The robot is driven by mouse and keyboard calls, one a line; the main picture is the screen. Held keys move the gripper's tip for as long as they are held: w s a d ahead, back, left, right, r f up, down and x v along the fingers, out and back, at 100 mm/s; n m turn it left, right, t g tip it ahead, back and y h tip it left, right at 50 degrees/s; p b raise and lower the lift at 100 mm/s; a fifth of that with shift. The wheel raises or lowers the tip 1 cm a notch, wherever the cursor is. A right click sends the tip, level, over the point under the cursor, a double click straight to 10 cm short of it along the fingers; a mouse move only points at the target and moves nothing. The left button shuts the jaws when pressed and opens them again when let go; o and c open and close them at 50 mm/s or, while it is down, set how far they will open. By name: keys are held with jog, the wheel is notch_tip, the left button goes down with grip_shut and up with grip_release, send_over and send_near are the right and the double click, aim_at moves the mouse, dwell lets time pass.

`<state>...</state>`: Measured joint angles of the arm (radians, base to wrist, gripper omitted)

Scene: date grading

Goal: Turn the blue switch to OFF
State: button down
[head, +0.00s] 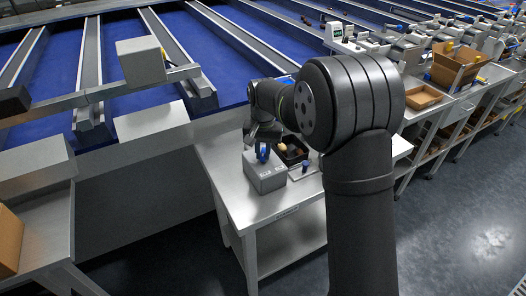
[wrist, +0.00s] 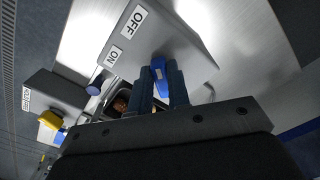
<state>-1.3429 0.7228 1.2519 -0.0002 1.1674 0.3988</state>
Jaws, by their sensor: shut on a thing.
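The blue switch (wrist: 158,67) sits on a grey box (wrist: 186,42) with an OFF label (wrist: 136,20) and an ON label (wrist: 115,55). In the wrist view my gripper (wrist: 161,73) has a finger on each side of the switch and is shut on it. The fingers hide part of the switch, and I cannot tell which label it points to. In the head view the blue switch (head: 262,153) shows on the grey box (head: 266,178), with my gripper (head: 263,143) over it.
A dark tray (head: 281,156) with brown contents stands beside the box on the metal table (head: 238,195). A blue-purple round knob (wrist: 97,83) and a yellow knob (wrist: 50,119) by a labelled grey box (wrist: 60,92) are close by. Blue conveyor lanes lie behind the table.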

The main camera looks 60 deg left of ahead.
aim_at(263, 154)
jog(key=c, duration=1.4)
grip_release()
jog(key=shift+o, duration=0.2)
notch_tip(263, 154, up, 18)
jog(key=shift+f, duration=0.25)
jog(key=shift+f, duration=0.1)
notch_tip(263, 154, down, 17)
jog(key=shift+f, duration=0.15)
